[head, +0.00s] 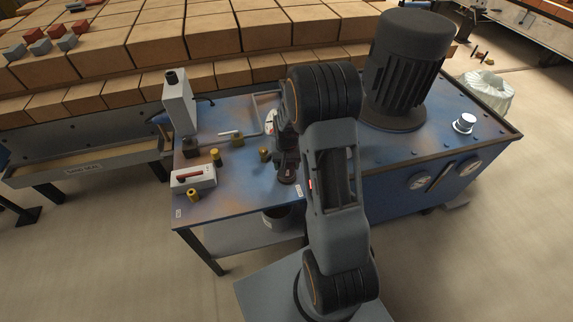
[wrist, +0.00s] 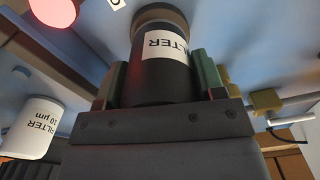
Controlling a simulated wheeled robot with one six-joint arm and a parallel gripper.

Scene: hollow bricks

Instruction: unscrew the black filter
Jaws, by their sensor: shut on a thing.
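The black filter (wrist: 165,80) is a dark cylinder with a white label reading FILTER, upside down in the wrist view. My gripper (wrist: 160,85) is shut on it, one finger on each side. The filter's far end meets a brown round part (wrist: 158,15); I cannot tell whether it is still threaded there. A white filter (wrist: 38,125) marked 10 µm is at the left of the wrist view, apart from the gripper. In the head view my arm hides most of the gripper and the black filter.
A blue bench (head: 235,195) carries a grey upright box (head: 180,103), a white box with a red handle (head: 193,179) and several brass-coloured pieces (head: 216,156). A large dark motor (head: 405,65) stands on the right. Brick rows (head: 150,45) lie behind.

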